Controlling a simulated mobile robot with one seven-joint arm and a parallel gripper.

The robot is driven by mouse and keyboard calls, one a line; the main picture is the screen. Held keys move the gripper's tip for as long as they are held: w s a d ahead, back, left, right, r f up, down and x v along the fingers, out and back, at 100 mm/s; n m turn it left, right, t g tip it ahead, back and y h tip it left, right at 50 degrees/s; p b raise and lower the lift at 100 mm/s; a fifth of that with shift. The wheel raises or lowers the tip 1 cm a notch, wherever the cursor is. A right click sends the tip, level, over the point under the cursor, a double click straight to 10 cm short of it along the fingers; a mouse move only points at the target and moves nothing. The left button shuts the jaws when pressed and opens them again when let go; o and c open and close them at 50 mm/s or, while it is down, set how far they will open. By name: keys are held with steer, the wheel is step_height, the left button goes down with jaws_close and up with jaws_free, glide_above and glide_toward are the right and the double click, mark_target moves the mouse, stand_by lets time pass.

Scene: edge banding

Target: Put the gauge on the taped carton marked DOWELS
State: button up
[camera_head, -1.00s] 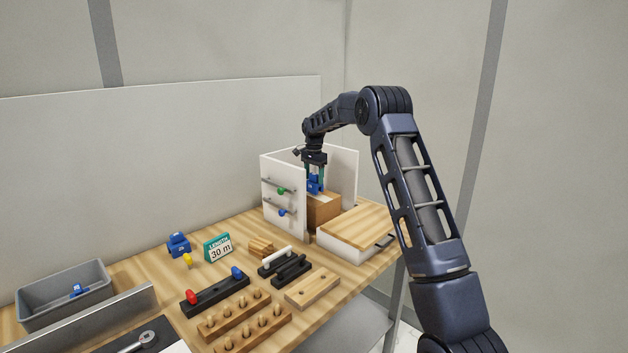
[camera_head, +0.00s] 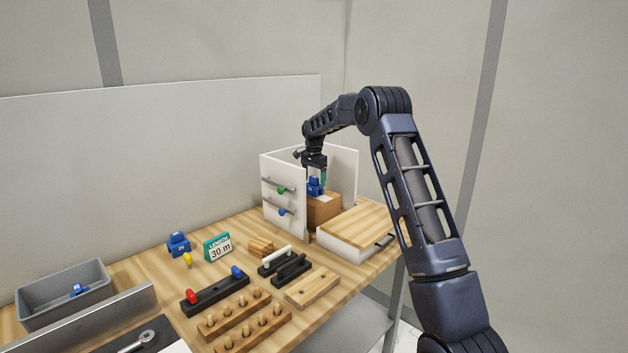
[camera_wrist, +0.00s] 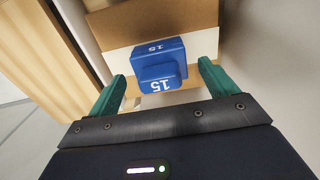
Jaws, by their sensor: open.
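The blue gauge (camera_head: 315,187), marked 15, stands on the brown carton (camera_head: 325,211) between white panels. In the wrist view the gauge (camera_wrist: 158,66) rests across a white band on the carton (camera_wrist: 190,16). My gripper (camera_wrist: 161,82) is open. Its two green fingers lie on either side of the gauge, with a visible gap on each side. In the head view my gripper (camera_head: 316,178) is right over the carton, close to the gauge. The carton's DOWELS marking cannot be read here.
A white panel with green and blue knobs (camera_head: 283,197) stands left of the carton. A wood-topped white box (camera_head: 352,232) sits in front. Another blue block (camera_head: 179,244), a 30 m sign (camera_head: 219,248), peg racks and a grey bin (camera_head: 64,295) are further left.

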step_height(320, 180, up, 12)
stand_by(0.5)
steer(key=s+d+r+n+t, duration=0.1)
steer(key=s+d+r+n, duration=0.1)
steer(key=s+d+r, duration=0.5)
steer(key=s+d+r+n+t, duration=0.1)
steer(key=s+d, duration=0.4)
steer(key=s, duration=0.7)
steer(key=s+d+r+n, duration=0.2)
steer(key=s+d+r, duration=0.3)
steer(key=s, duration=0.4)
steer(key=s+d+f+n+t, duration=0.1)
steer(key=s+d+f, duration=0.2)
steer(key=s, duration=0.6)
steer(key=s+d+f+n, duration=0.1)
steer(key=s+d+f, duration=0.2)
steer(key=s, duration=0.7)
steer(key=s+d+f+n+t, duration=0.1)
steer(key=s+d+f+n, duration=0.1)
steer(key=s+f, duration=0.4)
steer(key=s+d, duration=0.1)
steer(key=s, duration=0.3)
steer(key=shift+d+f+t, duration=0.15)
steer(key=shift+f+t, duration=0.05)
steer(key=shift+t, duration=0.1)
